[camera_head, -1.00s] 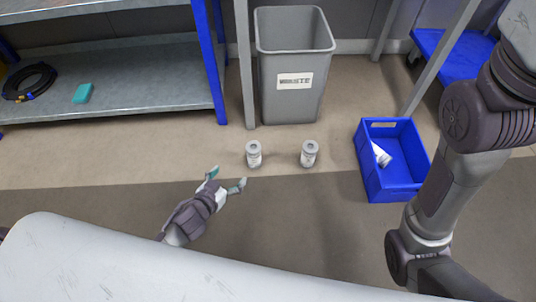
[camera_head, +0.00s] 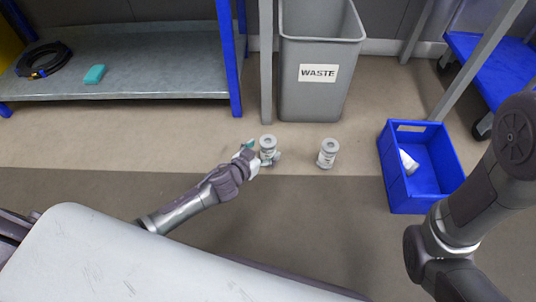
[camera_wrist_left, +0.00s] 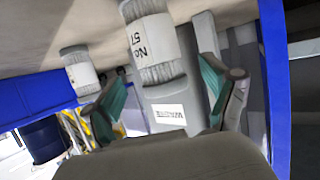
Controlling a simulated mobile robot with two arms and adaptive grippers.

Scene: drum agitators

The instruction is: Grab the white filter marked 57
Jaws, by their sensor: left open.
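The white filter marked 57 stands on the floor as the left one of two filters in the head view (camera_head: 268,142). In the left wrist view, which is upside down, this filter (camera_wrist_left: 148,38) shows its label "No 57" close in front of the fingers. My left gripper (camera_head: 263,153) is open, with its teal fingertips around or just beside this filter; I cannot tell if they touch it. The open fingers also show in the left wrist view (camera_wrist_left: 165,92). A second white filter (camera_head: 328,154) stands to the right, its number unreadable. My right gripper is out of view.
A grey waste bin (camera_head: 316,100) stands behind the filters. A blue crate (camera_head: 402,192) on the right holds a lying white filter (camera_head: 408,162). A metal shelf (camera_head: 140,84) is at the left. Floor in front of the filters is clear.

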